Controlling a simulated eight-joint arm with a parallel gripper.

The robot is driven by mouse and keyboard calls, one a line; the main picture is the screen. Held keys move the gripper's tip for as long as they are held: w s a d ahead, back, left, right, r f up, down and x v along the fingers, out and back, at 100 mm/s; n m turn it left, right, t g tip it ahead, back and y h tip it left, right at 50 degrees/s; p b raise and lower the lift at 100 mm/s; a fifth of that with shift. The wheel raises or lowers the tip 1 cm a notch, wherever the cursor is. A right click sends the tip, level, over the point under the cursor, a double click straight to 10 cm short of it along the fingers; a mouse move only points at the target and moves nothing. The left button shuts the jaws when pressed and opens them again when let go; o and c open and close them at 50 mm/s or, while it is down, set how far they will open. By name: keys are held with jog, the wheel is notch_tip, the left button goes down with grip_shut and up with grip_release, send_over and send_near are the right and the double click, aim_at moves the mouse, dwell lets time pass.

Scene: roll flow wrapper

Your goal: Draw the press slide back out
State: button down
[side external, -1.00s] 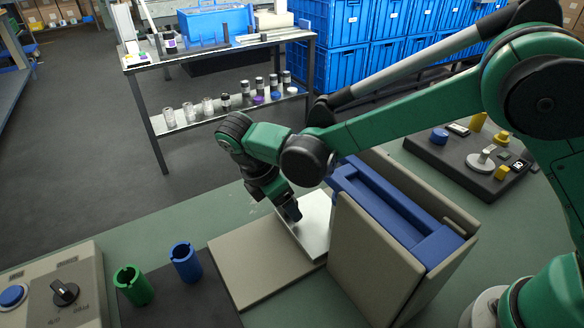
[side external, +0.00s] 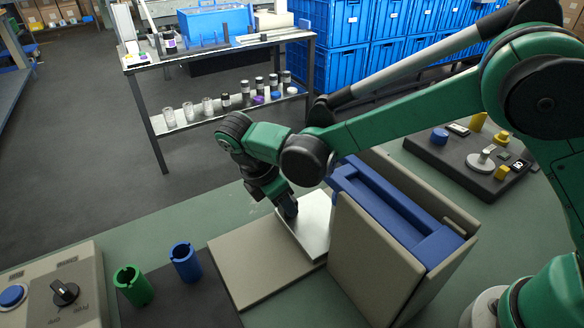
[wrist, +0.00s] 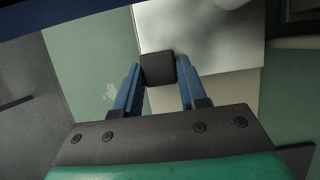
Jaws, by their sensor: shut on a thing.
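The press slide (side external: 312,228) is a flat, shiny metal plate. It sticks out of the left side of the beige press housing (side external: 375,262) and lies over a beige base plate (side external: 245,262). My gripper (side external: 289,209) is at the slide's outer, far-left part. In the wrist view my gripper's two blue fingers (wrist: 158,76) close on a dark square handle (wrist: 158,69) at the slide's edge. The bright plate (wrist: 205,38) shows beyond it. The slide's inner end is hidden in the housing.
A blue frame (side external: 395,212) tops the housing. Green (side external: 132,286) and blue (side external: 185,262) cups stand on a dark mat at front left, beside a control box (side external: 55,290). Green bench top is clear behind the base plate. A dark fixture board (side external: 475,165) lies at right.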

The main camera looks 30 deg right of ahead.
jog(key=shift+a, duration=0.1)
dwell(0.7)
jog(key=a, duration=1.2)
jog(key=shift+a, duration=0.4)
jog(key=shift+c, duration=2.4)
grip_release()
